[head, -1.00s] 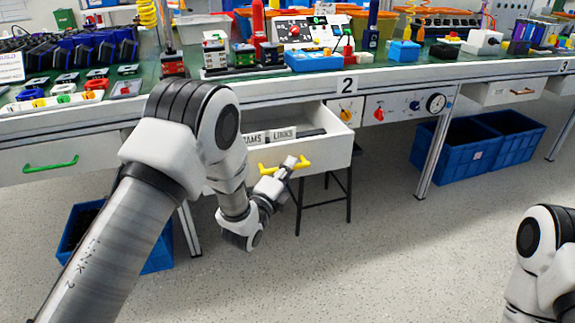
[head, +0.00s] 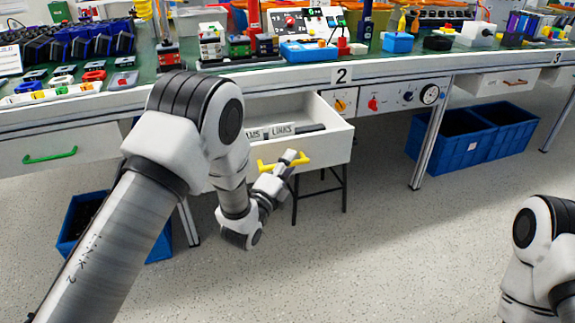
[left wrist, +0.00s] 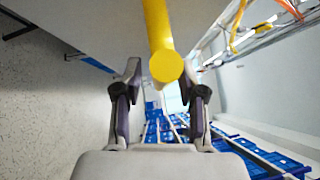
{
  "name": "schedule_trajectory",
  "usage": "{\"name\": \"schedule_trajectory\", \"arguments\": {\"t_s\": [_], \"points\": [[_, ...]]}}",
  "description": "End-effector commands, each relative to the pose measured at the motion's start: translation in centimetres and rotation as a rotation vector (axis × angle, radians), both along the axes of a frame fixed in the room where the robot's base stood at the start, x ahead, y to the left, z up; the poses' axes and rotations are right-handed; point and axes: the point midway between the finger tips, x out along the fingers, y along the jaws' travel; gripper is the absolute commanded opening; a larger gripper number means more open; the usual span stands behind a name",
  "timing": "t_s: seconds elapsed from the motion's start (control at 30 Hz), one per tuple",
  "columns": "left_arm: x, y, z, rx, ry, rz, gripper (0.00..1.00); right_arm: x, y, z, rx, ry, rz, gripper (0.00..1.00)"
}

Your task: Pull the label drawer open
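The label drawer (head: 325,147) is a white drawer under the bench, standing partly pulled out. Labels reading LINKS and another partly hidden word show inside it. Its yellow handle (head: 268,168) is on the front face. My left gripper (head: 290,162) is at the right part of this handle. My left arm hides the drawer's left part. My right gripper is out of view.
A dark stool (head: 345,190) stands just beneath the drawer. Blue crates (head: 440,150) are on the floor at right, and a blue bin (head: 157,245) is at lower left. A knob panel (head: 390,98) sits right of the drawer. The floor in front is clear.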

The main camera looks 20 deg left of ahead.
Motion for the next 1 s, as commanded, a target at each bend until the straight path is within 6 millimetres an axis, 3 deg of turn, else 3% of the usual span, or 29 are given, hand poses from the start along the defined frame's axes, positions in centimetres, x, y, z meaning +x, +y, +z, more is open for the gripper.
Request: {"name": "schedule_trajectory", "arguments": {"t_s": [0.17, 0.27, 0.6, 0.7, 1.0], "points": [[-0.4, 0.1, -0.1, 0.0, 0.001, 0.0, 0.4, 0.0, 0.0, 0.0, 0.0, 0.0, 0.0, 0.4], [-1.6, 0.3, -0.3, 0.0, 0.003, 0.0, 0.4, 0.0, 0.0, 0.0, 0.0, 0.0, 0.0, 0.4], [-9.6, 2.0, -1.4, -0.001, 0.005, 0.001, 0.4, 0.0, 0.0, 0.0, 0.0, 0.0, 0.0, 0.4], [-11.0, 2.3, -1.6, -0.001, 0.002, 0.001, 0.4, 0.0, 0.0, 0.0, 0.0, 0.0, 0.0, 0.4], [-11.7, 2.4, -1.7, 0.0, 0.0, 0.0, 0.4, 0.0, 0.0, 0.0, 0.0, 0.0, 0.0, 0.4]]}}
